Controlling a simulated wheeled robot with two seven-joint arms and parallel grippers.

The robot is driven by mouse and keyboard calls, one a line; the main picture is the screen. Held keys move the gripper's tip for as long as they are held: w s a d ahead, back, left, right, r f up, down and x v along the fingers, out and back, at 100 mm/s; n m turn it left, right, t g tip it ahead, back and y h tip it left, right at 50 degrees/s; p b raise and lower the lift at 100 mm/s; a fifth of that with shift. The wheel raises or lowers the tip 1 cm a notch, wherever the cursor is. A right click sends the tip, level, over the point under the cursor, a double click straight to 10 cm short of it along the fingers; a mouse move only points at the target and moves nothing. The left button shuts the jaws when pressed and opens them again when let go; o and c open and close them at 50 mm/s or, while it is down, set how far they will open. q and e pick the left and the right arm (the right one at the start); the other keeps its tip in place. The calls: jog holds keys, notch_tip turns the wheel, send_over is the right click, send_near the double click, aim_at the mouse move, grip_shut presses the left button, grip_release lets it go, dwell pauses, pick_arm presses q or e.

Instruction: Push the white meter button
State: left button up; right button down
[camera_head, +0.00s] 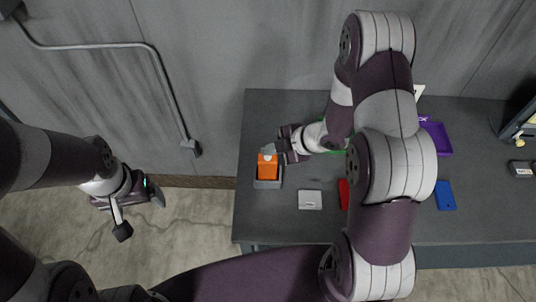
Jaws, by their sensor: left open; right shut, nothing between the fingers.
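An orange block-like device (267,167) stands on a grey base (267,184) near the left edge of the dark table. My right gripper (272,150) is shut and empty, with its fingertips at the far upper edge of the orange device. I cannot tell whether they touch it. No white button can be made out on it; the gripper may hide part of its top. My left gripper (146,199) is open and empty, out over the floor to the left of the table.
On the table (270,222) lie a light grey square (310,200), a red item (344,194) partly behind my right arm, a blue item (445,195) and a purple tray (436,138). A small labelled box (520,168) is at the right. A conduit (100,46) runs along the wall.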

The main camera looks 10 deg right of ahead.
aim_at(271, 158)
dwell(0.3)
jog(key=shift+f+b, duration=0.35)
jog(key=shift+f, duration=0.1)
jog(key=shift+f, duration=0.15)
dwell(0.4)
jog(key=shift+r+p, duration=0.5)
jog(key=shift+r, duration=0.1)
notch_tip(271, 158, up, 6)
jog(key=p, duration=0.5)
jog(key=shift+p, duration=0.35)
